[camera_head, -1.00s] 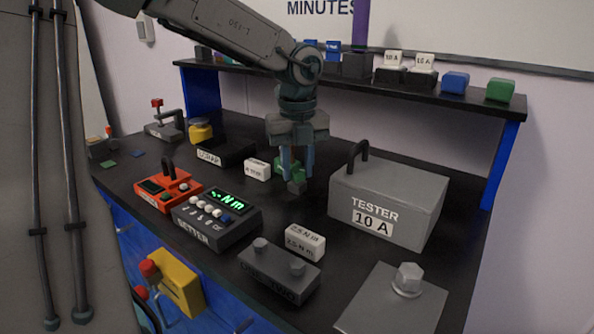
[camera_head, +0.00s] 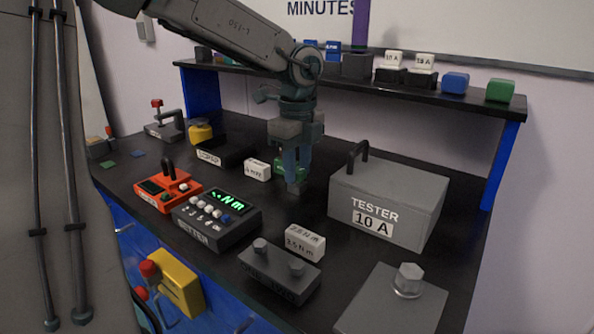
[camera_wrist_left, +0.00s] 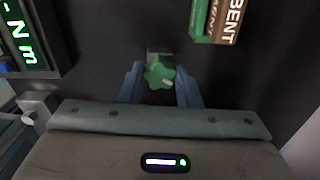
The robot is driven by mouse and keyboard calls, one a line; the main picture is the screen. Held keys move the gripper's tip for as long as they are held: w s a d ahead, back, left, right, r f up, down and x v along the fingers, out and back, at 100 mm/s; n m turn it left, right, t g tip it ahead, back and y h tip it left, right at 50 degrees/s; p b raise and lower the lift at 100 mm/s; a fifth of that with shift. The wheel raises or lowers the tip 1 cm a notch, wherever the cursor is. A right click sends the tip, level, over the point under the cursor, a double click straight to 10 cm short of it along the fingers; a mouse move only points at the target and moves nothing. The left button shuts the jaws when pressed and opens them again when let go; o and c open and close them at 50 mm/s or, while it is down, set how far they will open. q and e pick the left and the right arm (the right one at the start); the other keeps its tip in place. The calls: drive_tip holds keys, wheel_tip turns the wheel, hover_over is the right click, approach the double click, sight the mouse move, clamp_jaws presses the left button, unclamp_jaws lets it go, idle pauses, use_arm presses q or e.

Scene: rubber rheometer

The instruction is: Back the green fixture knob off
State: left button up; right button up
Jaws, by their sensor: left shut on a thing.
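The green fixture knob (camera_wrist_left: 160,72) is star-shaped and sits between the two blue fingers in the left wrist view, with a small pale mark on it. My left gripper (camera_head: 297,182) points down over the bench and is shut on the knob. In the head view the fingers mostly hide the knob. A small grey piece (camera_wrist_left: 158,51) shows just past the knob in the left wrist view. My right gripper is not in view.
The grey tester box (camera_head: 385,205) stands close to the right of my left gripper. A green and brown block labelled BENT (camera_wrist_left: 214,20) lies near the fingers. A black meter with a lit display (camera_head: 218,215) stands left front, and a shelf (camera_head: 350,79) runs behind.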

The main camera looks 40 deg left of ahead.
use_arm(q)
drive_tip(key=shift+n, duration=1.2)
drive_tip(key=n, duration=0.4)
drive_tip(key=shift+n, duration=0.3)
drive_tip(key=o, duration=0.9)
drive_tip(key=shift+c, duration=0.2)
